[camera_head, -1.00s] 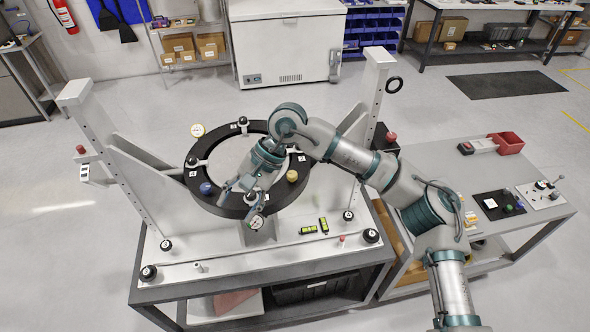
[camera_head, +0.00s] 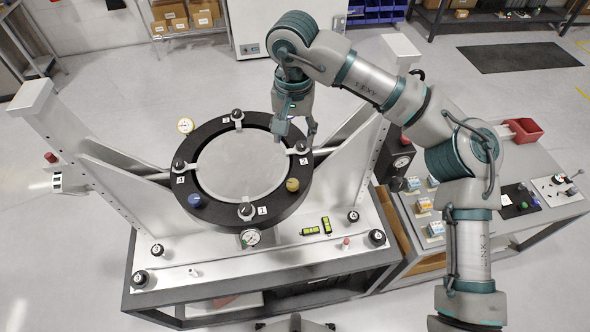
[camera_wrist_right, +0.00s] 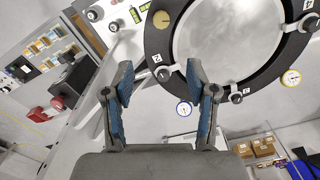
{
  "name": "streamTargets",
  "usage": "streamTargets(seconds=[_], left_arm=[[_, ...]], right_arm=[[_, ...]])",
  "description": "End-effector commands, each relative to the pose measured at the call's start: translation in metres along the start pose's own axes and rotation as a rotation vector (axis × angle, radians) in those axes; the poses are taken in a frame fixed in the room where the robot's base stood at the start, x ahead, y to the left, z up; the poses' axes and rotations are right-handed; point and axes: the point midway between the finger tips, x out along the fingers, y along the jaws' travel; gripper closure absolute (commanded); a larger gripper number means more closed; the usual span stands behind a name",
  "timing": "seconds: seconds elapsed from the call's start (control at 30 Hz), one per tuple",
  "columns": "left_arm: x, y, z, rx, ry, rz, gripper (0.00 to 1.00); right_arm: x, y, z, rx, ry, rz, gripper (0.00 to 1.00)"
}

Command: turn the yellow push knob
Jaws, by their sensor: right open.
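The yellow push knob (camera_head: 292,185) is a small round knob on the front right of the black ring (camera_head: 225,215), between the clamps labelled 1 and 2. In the right wrist view the knob (camera_wrist_right: 161,18) shows at the top centre, beyond the fingertips. My right gripper (camera_head: 295,132) is open and empty, pointing down over the ring's back right edge, near clamp 2, apart from the knob. Its two blue-padded fingers (camera_wrist_right: 160,78) are spread wide in the wrist view. My left gripper is not seen.
A blue knob (camera_head: 196,200) sits on the ring's front left. Black-topped clamps (camera_head: 246,210) and dial gauges (camera_head: 250,238) stand around the ring. White uprights (camera_head: 30,100) flank the fixture.

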Motion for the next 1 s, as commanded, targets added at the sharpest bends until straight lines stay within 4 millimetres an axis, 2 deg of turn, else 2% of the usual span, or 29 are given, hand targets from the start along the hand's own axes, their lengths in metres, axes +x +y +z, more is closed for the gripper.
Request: streamTargets(seconds=[0.4, 0.6, 0.8, 1.0], left_arm=[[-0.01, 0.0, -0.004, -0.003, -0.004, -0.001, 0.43], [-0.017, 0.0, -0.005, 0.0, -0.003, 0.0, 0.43], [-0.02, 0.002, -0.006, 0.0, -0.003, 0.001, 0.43], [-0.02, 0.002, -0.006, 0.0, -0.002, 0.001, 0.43]], right_arm=[[0.096, 0.005, -0.005, 0.001, -0.009, -0.001, 0.43], [0.136, 0.005, -0.003, 0.0, -0.008, -0.002, 0.43], [0.158, 0.001, -0.002, -0.001, -0.005, -0.002, 0.43], [0.164, -0.001, -0.003, 0.0, -0.005, -0.001, 0.43]])
